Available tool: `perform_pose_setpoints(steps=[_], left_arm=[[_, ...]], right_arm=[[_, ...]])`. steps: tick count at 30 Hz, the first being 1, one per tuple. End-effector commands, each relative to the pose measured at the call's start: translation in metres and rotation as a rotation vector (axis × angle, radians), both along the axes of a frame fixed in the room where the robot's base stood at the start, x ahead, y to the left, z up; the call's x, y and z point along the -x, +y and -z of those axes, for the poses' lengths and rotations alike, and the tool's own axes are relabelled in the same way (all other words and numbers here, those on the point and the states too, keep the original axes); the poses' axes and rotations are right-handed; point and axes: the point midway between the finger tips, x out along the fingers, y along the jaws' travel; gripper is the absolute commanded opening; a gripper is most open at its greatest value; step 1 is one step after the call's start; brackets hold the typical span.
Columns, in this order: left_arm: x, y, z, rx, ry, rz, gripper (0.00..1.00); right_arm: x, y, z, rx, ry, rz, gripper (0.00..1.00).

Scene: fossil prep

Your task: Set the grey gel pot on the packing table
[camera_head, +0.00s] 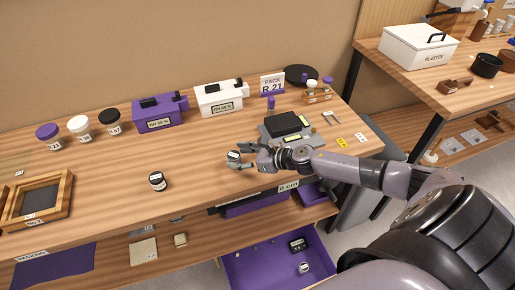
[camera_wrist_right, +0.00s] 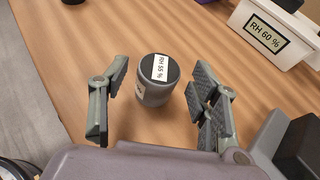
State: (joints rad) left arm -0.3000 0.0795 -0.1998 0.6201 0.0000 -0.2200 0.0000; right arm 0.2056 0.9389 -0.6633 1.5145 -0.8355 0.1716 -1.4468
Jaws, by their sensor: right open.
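The grey gel pot (camera_wrist_right: 153,95) stands upright on the wooden table, with a dark lid and a white "RH 55 %" label. In the head view the pot (camera_head: 233,156) is small and partly hidden by my fingers. My right gripper (camera_head: 243,157) is open around it, and in the right wrist view the pot stands between the open fingers (camera_wrist_right: 158,82), with gaps on both sides. My left gripper is not in view.
Another small dark-lidded pot (camera_head: 157,181) stands to the left. A purple box (camera_head: 160,112) and a white "RH 60 %" box (camera_head: 220,98) stand at the back. A grey device (camera_head: 290,130) is close behind my right wrist. An open purple drawer (camera_head: 265,273) juts out below.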

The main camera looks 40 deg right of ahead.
Motion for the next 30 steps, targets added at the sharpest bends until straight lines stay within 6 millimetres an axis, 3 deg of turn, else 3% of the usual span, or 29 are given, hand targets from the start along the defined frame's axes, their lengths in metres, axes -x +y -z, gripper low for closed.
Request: perform_pose_setpoints(steps=[6, 13, 21, 30], left_arm=[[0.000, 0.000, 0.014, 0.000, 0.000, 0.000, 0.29], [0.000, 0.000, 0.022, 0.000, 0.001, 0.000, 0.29], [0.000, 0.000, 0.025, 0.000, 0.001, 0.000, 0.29], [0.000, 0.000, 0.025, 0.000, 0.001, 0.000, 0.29]], right_arm=[[0.036, -0.019, -0.012, 0.003, 0.004, -0.004, 0.56], [0.060, -0.033, -0.025, 0.001, 0.005, -0.001, 0.56], [0.075, -0.043, -0.034, -0.001, 0.003, 0.000, 0.56], [0.078, -0.045, -0.038, 0.000, 0.000, -0.001, 0.56]])
